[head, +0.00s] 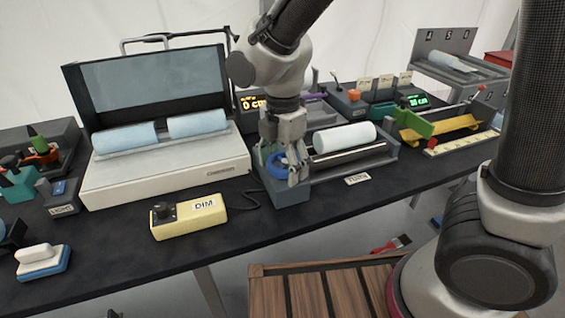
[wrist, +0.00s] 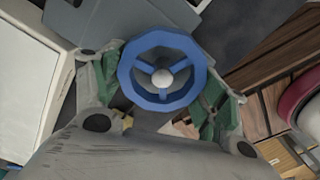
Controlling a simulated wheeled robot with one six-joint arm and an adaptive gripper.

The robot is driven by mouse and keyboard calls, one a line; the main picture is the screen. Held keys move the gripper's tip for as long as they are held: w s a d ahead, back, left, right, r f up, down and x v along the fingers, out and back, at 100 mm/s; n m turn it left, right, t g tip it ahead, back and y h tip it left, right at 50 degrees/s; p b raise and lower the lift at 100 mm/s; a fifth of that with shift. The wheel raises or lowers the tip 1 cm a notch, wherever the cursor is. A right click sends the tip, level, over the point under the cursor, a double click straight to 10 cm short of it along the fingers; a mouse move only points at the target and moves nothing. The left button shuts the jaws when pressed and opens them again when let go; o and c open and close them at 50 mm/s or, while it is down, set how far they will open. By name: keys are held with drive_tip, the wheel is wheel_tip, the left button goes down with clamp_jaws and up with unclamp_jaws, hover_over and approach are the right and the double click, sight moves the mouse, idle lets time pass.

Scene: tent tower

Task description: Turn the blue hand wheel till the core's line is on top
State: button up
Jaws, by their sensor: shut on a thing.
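The blue hand wheel (head: 277,163) is at the front left end of the grey roller stand (head: 290,192). It shows large in the wrist view (wrist: 163,68) as a ring with three spokes and a pale hub. My gripper (head: 285,165) reaches down over it, and in the wrist view its two fingers (wrist: 162,90) are on either side of the rim, shut on the wheel. The white core (head: 344,137) lies on the stand's rollers to the right of the wheel. I see no line on the side of the core that faces the head view.
A light box (head: 165,172) with two pale blue cores stands just left of the wheel. A yellow DIM box (head: 188,216) with a black knob and cable is in front. A green and yellow trough (head: 440,130) stands right of the stand. Bare black table lies in front.

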sight(283, 162)
drive_tip(key=shift+n, duration=0.6)
drive_tip(key=o, duration=1)
wheel_tip(283, 162, up, 12)
